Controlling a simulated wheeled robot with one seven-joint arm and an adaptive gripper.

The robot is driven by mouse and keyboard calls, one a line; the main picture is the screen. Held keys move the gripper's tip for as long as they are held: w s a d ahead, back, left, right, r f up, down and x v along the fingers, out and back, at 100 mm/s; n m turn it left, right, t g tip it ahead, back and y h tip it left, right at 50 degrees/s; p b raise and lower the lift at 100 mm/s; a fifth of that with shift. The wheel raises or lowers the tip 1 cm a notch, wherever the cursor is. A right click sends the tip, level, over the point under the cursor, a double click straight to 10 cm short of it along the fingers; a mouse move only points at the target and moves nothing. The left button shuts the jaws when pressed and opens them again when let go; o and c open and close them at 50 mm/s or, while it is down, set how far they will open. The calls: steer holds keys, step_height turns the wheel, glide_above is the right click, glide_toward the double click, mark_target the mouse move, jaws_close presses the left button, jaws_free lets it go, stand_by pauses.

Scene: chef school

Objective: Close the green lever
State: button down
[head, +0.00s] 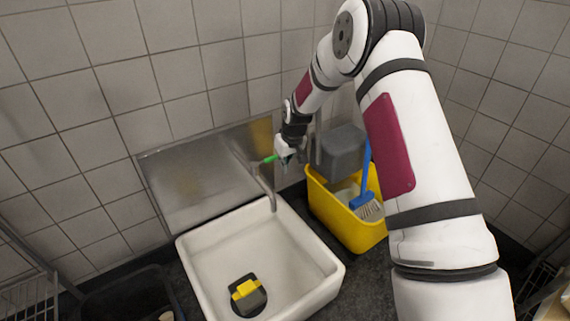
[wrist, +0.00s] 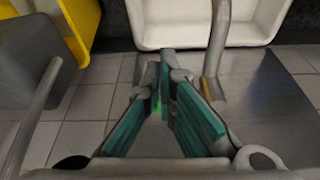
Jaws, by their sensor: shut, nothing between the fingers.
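The green lever (head: 268,159) shows in the head view at the top of a metal tap (head: 264,187), against the metal splashback. My gripper (head: 285,157) is right beside the lever's right end; I cannot tell whether they touch. In the wrist view my gripper (wrist: 164,78) has its teal fingers brought together at the tips, with nothing held. A small bright green patch of the lever (wrist: 157,104) shows by the fingers, the rest hidden behind them. The tap (wrist: 217,42) is just right of the fingers in the wrist view.
A white sink (head: 222,250) holding a yellow and grey object (head: 248,295) lies below the tap. A yellow bucket (head: 352,230) with a blue brush (head: 364,192) stands right of it. The tiled wall is close behind.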

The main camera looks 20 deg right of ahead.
steer(key=s+r+p, duration=0.1)
steer(key=s+r, duration=0.6)
steer(key=r, duration=0.4)
steer(key=s+r+p, duration=0.2)
steer(key=s+r, duration=0.4)
steer(key=r, duration=0.6)
steer(key=s+r+m+g+h, duration=0.1)
steer(key=s+r, duration=0.6)
steer(key=s, duration=0.7)
steer(key=s+a+m+g, duration=0.2)
steer(key=s, duration=2.5)
step_height(320, 180, up, 27)
steer(key=t+p, duration=0.4)
steer(key=p, duration=2)
steer(key=shift+s+d, duration=0.2)
steer(key=shift+d, duration=0.25)
steer(key=shift+r, duration=0.1)
